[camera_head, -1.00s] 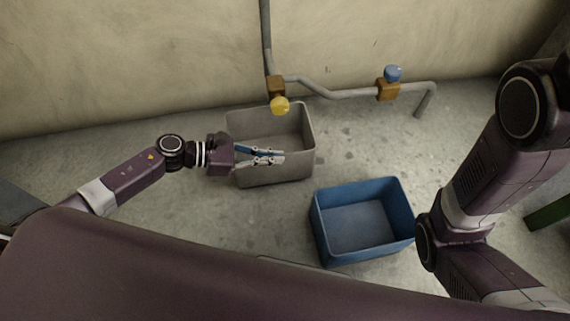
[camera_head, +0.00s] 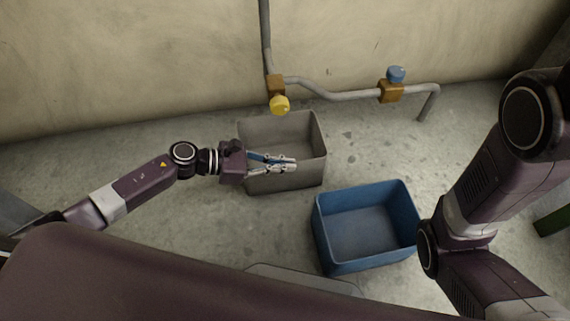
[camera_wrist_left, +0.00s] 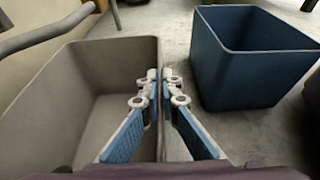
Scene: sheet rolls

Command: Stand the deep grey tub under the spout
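The grey tub (camera_head: 262,133) is near the wall, left of the pipe's open end. It also shows in the left wrist view (camera_wrist_left: 100,72). The spout (camera_head: 429,104) is the down-turned end of the grey pipe, right of the tub; the tub is not under it. My left gripper (camera_head: 292,164) is at the tub's near wall. In the left wrist view its fingers (camera_wrist_left: 160,85) are closed with the tub's wall between them. I cannot tell whether the tub touches the floor. My right gripper is out of view; only my right arm's links show.
A blue tub (camera_head: 367,232) stands on the floor at the near right of the grey tub. A yellow valve knob (camera_head: 279,105) and a blue one (camera_head: 396,74) sit on the pipe. A green object (camera_head: 552,219) is at the right edge. Floor below the spout is clear.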

